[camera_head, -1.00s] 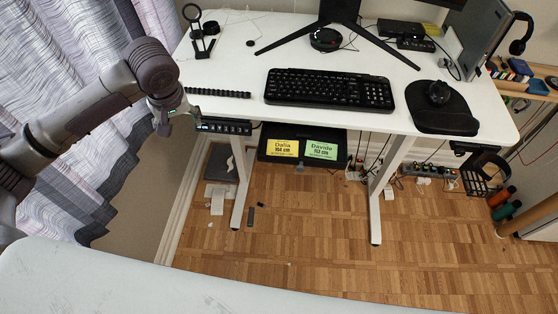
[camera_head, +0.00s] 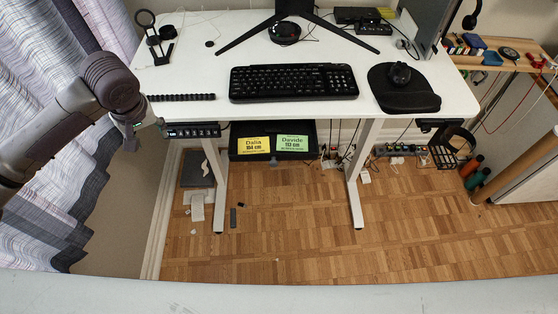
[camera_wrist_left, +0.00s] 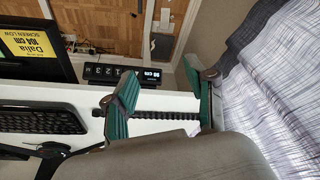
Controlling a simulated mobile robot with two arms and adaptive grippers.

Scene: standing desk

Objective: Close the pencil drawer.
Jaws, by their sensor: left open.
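The pencil drawer (camera_head: 272,128) is a black tray under the desk's front edge, left of centre. It stands out from under the desktop, with a yellow and a green label lying in it. Its corner, with the yellow label, also shows at the upper left of the left wrist view (camera_wrist_left: 66,45). My left gripper (camera_head: 130,140) is at the desk's front left corner, left of the drawer and apart from it. In the left wrist view its green-padded fingers (camera_wrist_left: 160,92) are spread with nothing held between them. My right gripper is not in view.
A black height control panel (camera_head: 191,130) hangs under the desk edge between my left gripper and the drawer. White desk legs (camera_head: 356,185) stand below. A keyboard (camera_head: 293,82) and mouse pad (camera_head: 405,95) lie on top. The curtain (camera_head: 45,180) is at the left.

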